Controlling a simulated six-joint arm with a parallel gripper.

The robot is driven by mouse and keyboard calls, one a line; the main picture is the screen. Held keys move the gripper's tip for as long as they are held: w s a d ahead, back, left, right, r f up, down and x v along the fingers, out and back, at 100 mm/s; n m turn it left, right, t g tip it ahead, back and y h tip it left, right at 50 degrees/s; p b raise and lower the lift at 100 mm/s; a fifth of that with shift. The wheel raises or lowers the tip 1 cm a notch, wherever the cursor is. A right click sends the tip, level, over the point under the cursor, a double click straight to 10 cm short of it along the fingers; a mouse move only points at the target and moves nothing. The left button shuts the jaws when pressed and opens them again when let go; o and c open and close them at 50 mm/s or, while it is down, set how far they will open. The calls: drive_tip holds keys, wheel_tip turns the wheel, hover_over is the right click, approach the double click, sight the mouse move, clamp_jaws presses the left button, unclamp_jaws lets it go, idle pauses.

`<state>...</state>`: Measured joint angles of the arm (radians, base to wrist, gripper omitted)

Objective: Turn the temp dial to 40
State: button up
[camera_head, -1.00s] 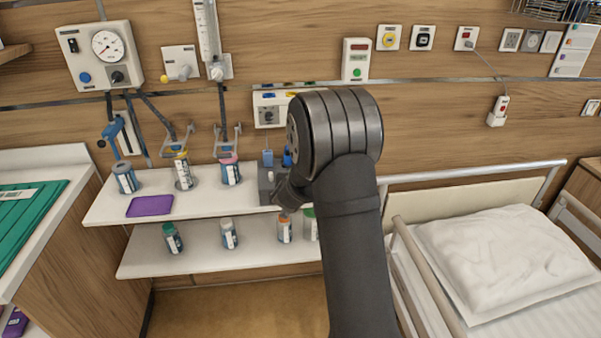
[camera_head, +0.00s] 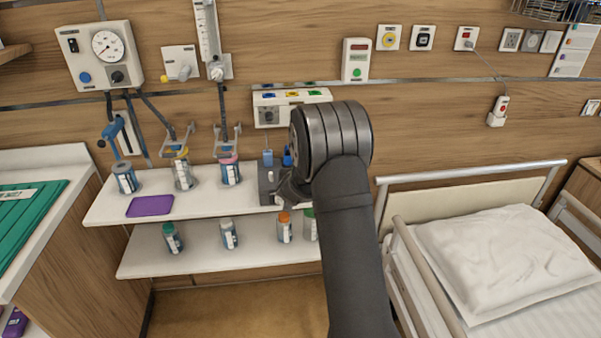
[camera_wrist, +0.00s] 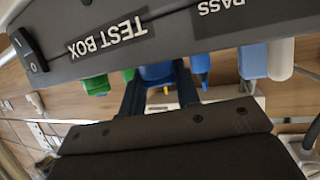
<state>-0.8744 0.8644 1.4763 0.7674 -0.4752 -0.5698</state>
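No label reading "temp" is legible, so I cannot tell which knob is the temp dial. One dark knob (camera_head: 268,116) is on the front of the white wall box (camera_head: 292,97); another dark knob (camera_head: 118,76) is under the round gauge on the left wall panel. My gripper's end is near a grey box (camera_head: 268,183) on the upper shelf, mostly hidden behind my arm in the head view. In the wrist view, my gripper (camera_wrist: 160,88) has two dark fingers apart, with a blue block visible between them. The fingertips are hidden behind the box marked "TEST BOX" (camera_wrist: 160,40).
Bottles stand on both shelves (camera_head: 100,213), with a purple pad (camera_head: 150,206) on the upper one. A bed rail and bed with a pillow (camera_head: 505,250) are at the right. A counter with a green folder (camera_head: 25,215) is at the left.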

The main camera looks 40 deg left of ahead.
drive_tip(key=shift+m+h, duration=0.4)
drive_tip(key=shift+h, duration=0.1)
drive_tip(key=shift+a+m+t+h, duration=0.1)
drive_tip(key=shift+m+t+h, duration=0.3)
drive_tip(key=shift+m+h, duration=0.2)
drive_tip(key=shift+m+t+h, duration=0.4)
drive_tip(key=shift+m+h, duration=1.6)
drive_tip(key=shift+h, duration=0.3)
drive_tip(key=o, duration=1)
drive_tip(key=v, duration=1.7)
drive_tip(key=shift+s, duration=0.25)
